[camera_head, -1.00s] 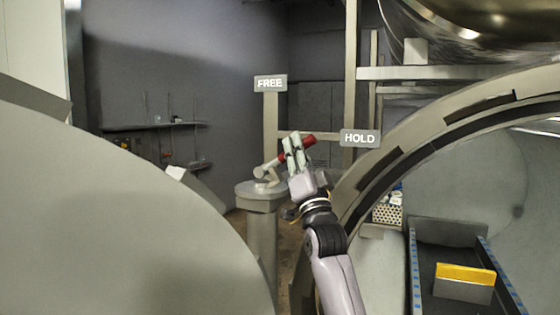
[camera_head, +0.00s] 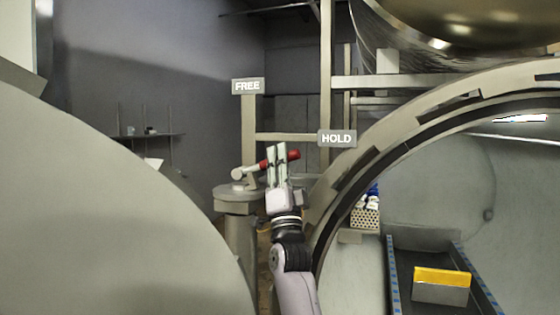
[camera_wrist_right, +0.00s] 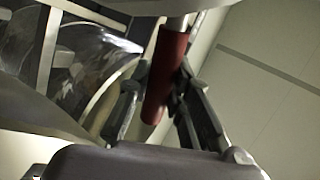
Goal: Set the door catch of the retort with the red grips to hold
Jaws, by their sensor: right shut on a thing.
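The door catch is a lever with a red grip (camera_head: 293,155) on a grey post (camera_head: 235,195), between the two large round grey shapes. The lever points right and slightly up, below the HOLD sign (camera_head: 337,138). The FREE sign (camera_head: 247,86) stands higher, on an upright behind the post. My right gripper (camera_head: 277,153) is shut on the red grip, whose end sticks out to the right of the fingers. In the right wrist view the red grip (camera_wrist_right: 165,80) lies between both fingers. My left gripper is not in view.
A large curved grey surface (camera_head: 90,220) fills the left. The open retort's round rim (camera_head: 400,150) is close on the right, with a rail track and a yellow-topped block (camera_head: 442,277) inside. A perforated basket (camera_head: 366,218) shows behind the rim.

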